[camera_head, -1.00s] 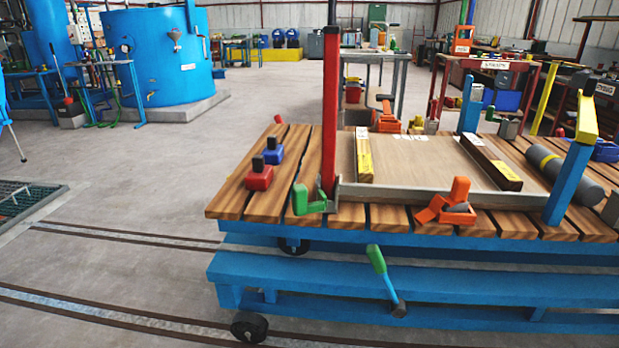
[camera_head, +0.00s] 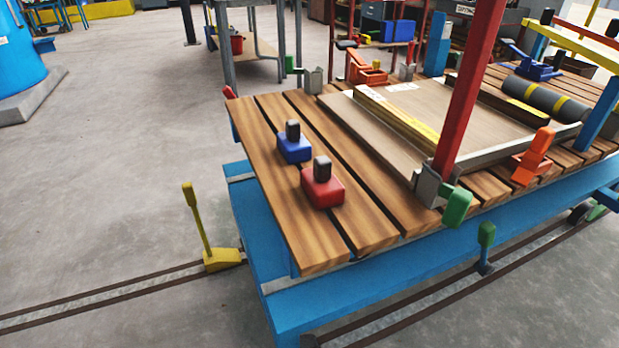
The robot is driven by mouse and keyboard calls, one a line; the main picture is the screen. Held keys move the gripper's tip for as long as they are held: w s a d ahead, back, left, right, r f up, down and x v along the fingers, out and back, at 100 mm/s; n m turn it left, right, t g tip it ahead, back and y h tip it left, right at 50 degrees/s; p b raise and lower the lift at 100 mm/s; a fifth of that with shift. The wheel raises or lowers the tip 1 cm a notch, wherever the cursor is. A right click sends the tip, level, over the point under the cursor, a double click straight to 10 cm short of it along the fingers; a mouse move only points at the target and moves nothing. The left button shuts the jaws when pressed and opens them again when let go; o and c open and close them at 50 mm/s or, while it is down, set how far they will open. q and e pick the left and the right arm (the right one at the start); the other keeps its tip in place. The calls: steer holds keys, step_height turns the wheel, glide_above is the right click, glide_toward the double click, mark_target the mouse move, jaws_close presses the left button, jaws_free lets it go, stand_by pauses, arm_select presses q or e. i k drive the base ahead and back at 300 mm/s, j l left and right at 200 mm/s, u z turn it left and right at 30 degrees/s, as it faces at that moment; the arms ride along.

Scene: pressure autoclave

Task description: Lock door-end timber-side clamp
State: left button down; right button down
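Several coloured clamps sit around a board (camera_head: 450,110) on a slatted timber cart (camera_head: 375,215). A near orange clamp (camera_head: 533,158) stands at the board's front edge with its handle raised. A far orange clamp (camera_head: 367,72) is at the back edge. A green-handled clamp (camera_head: 457,206) is beside the foot of a red post (camera_head: 466,100) at the near corner. Another green-handled piece (camera_head: 291,64) is at the far corner. A blue clamp (camera_head: 532,68) is at the back right. I cannot tell which is the door-end timber-side one. Neither gripper is in view.
A red block (camera_head: 322,188) and a blue block (camera_head: 294,149), both with dark knobs, rest on the slats. A yellow lever (camera_head: 205,235) stands by the floor rail left of the cart. A grey cylinder (camera_head: 546,98) lies at right.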

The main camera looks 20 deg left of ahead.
mark_target(459, 199)
steer(key=j, duration=0.8)
steer(key=k+j, duration=0.1)
steer(key=j, duration=0.65)
